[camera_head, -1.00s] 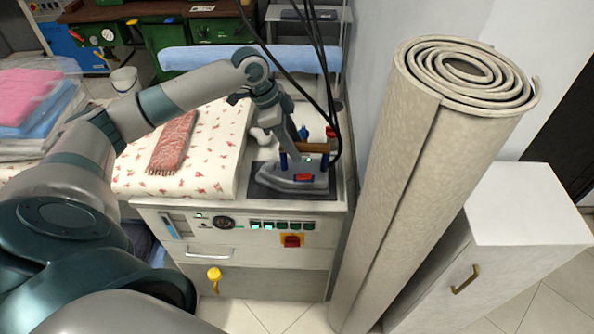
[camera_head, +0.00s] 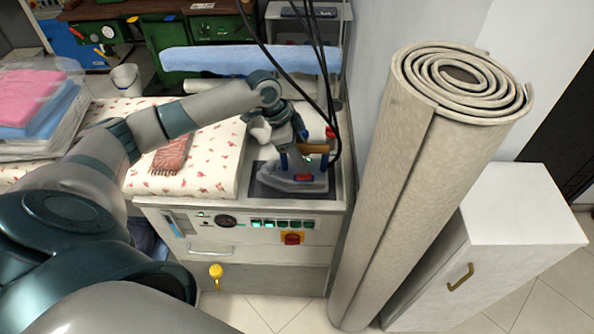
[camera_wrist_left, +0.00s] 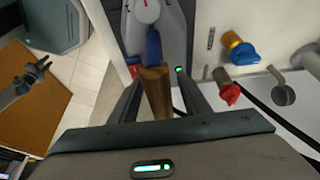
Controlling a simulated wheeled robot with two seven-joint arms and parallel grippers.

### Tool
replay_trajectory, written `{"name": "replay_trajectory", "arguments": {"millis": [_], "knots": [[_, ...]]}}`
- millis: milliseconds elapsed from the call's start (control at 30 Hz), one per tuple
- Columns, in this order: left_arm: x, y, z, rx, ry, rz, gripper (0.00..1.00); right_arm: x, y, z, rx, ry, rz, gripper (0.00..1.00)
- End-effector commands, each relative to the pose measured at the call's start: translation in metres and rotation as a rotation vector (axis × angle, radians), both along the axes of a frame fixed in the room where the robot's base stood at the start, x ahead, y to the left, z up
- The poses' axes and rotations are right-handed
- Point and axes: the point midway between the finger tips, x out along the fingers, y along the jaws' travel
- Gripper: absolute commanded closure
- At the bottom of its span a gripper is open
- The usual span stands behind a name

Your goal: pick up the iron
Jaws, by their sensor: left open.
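The iron (camera_head: 290,183) is grey with a brown handle (camera_head: 318,149) held on blue posts. It stands on a dark pad (camera_head: 261,190) at the right end of the ironing table. My left gripper (camera_head: 303,147) is over the iron, at its handle, and partly hides it. In the left wrist view, the iron (camera_wrist_left: 172,28) lies ahead and its brown handle (camera_wrist_left: 156,95) runs between the two fingers of my left gripper (camera_wrist_left: 160,92). The fingers are apart, with gaps showing beside the handle.
The ironing table (camera_head: 190,130) has a floral cover with a reddish folded cloth (camera_head: 172,156) on it. Black cables (camera_head: 322,75) hang close to the gripper. A tall rolled carpet (camera_head: 420,170) and a white cabinet (camera_head: 520,215) stand to the right. Knobs (camera_wrist_left: 240,50) show beside the iron.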

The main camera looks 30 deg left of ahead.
Motion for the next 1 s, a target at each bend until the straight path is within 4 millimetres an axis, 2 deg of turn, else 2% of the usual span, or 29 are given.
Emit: {"name": "replay_trajectory", "arguments": {"millis": [267, 433, 467, 1000], "knots": [[-0.0001, 0.0001, 0.0003, 0.0, 0.0, 0.0, 0.57, -0.0002, 0.0011, -0.0002, 0.001, 0.0, 0.0, 0.69], [-0.0001, 0.0001, 0.0004, 0.0, 0.0, 0.0, 0.98, -0.0003, 0.0011, -0.0001, 0.001, 0.0, 0.0, 0.69], [-0.0001, 0.0001, 0.0004, 0.0, 0.0, 0.0, 1.0, -0.0003, 0.001, -0.0001, 0.001, 0.0, 0.0, 0.69], [-0.0001, 0.0002, 0.0006, 0.0, 0.0, 0.0, 1.0, -0.0003, -0.0018, 0.0, -0.002, 0.001, 0.001, 0.69]]}}
